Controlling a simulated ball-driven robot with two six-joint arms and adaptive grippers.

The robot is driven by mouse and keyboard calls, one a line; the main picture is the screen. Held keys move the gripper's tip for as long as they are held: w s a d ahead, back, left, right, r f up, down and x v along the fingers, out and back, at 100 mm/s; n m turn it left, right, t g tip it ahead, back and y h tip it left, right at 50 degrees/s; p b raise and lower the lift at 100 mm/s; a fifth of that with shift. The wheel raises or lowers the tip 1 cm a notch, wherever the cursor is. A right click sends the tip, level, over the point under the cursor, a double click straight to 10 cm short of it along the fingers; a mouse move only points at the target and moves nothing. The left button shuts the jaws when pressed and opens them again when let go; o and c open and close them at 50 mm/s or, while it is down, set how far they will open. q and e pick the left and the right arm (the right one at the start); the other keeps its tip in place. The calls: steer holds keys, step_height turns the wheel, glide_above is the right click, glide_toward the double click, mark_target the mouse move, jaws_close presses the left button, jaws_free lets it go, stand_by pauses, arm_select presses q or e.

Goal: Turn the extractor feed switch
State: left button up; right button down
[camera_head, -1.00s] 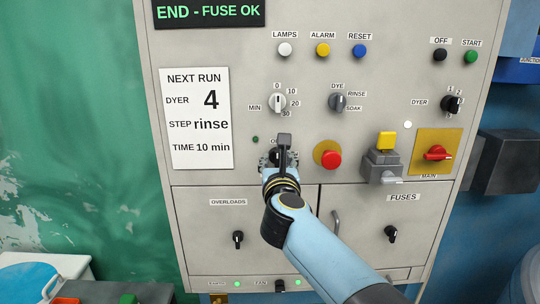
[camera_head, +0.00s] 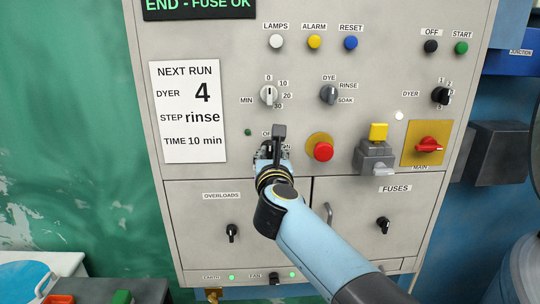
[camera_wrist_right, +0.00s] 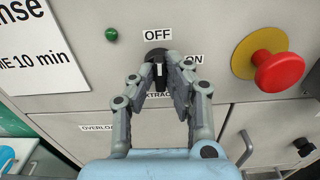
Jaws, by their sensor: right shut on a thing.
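The extractor feed switch (camera_wrist_right: 158,61) is a black rotary knob with a white pointer on the grey panel. It stands between an OFF label above and an ON label at its right, with a partly covered "EXTRACT" label below. The pointer looks near upright, toward OFF. My right gripper (camera_wrist_right: 159,80) is shut on the knob, one fingertip at each side. In the head view my right gripper (camera_head: 271,152) hides most of the switch. My left gripper is not in view.
A red mushroom button (camera_head: 323,151) on a yellow plate sits just right of the switch. A small green lamp (camera_wrist_right: 111,34) is at its upper left. A grey lever box (camera_head: 375,155) and the red main switch (camera_head: 429,144) are farther right. Cabinet doors lie below.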

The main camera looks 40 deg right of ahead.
steer(key=m+b, duration=0.4)
steer(key=m, duration=0.1)
steer(key=shift+d+f+b, duration=0.1)
steer(key=shift+f+b, duration=0.1)
steer(key=shift+b, duration=0.2)
steer(key=m+b, duration=1)
steer(key=shift+s+f, duration=0.1)
steer(key=shift+f, duration=0.05)
steer(key=shift+m+b, duration=1.3)
steer(key=shift+b, duration=0.3)
steer(key=c, duration=1.4)
jaws_free()
steer(key=shift+d, duration=0.1)
steer(key=shift+o, duration=0.2)
